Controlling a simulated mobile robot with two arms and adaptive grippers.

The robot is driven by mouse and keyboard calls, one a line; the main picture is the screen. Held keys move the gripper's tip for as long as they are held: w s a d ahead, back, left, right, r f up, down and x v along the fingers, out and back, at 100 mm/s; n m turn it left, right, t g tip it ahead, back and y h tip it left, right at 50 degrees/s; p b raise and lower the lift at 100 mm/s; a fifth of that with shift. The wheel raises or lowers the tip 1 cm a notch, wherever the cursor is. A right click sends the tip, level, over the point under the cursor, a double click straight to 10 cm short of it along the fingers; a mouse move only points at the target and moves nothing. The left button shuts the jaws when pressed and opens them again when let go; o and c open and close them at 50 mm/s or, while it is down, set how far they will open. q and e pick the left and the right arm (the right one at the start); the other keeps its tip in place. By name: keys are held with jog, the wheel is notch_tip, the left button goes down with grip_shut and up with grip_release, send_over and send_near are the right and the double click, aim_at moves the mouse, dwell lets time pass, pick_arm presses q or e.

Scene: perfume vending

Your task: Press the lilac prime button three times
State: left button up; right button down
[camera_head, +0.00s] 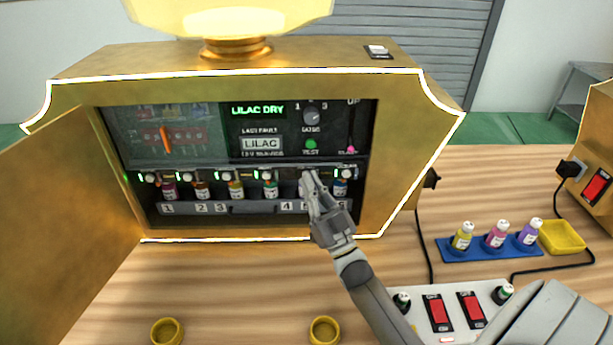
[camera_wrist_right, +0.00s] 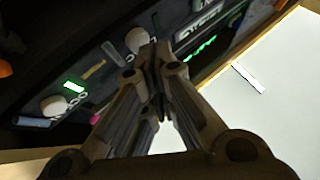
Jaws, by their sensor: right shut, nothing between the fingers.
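The gold vending machine (camera_head: 440,120) stands open, its display (camera_head: 258,110) reading "LILAC DRY" in green and a label below reading "LILAC". A row of round white buttons (camera_head: 268,176) runs above several small bottles (camera_head: 236,189). My right gripper (camera_head: 307,175) is shut and empty, its tips at this row between the teal bottle and the blue bottle (camera_head: 340,188). It hides the button and bottle position there; contact cannot be told. In the wrist view the shut fingers (camera_wrist_right: 155,65) point at the dark panel, with one white button (camera_wrist_right: 138,40) near the tips and another (camera_wrist_right: 55,105) to the left.
The machine's door (camera_head: 65,210) is swung open at left. A blue tray (camera_head: 450,250) with yellow, pink and lilac bottles stands at right beside a yellow dish (camera_head: 562,237). A white switch box (camera_head: 395,290) lies in front, near my right arm. Two yellow rings (camera_head: 325,331) lie at the front.

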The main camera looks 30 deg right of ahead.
jog(key=shift+w+d, duration=0.25)
jog(key=shift+w, duration=0.1)
dwell(0.7)
dwell(0.4)
jog(key=shift+s+a, duration=0.5)
jog(key=shift+s, duration=0.25)
jog(key=shift+p, duration=0.3)
jog(key=s+a, duration=0.1)
jog(key=s+p, duration=0.1)
jog(key=s, duration=0.1)
jog(key=s+a+p, duration=0.1)
jog(key=shift+s+a, duration=0.15)
jog(key=shift+a, duration=0.15)
dwell(1.4)
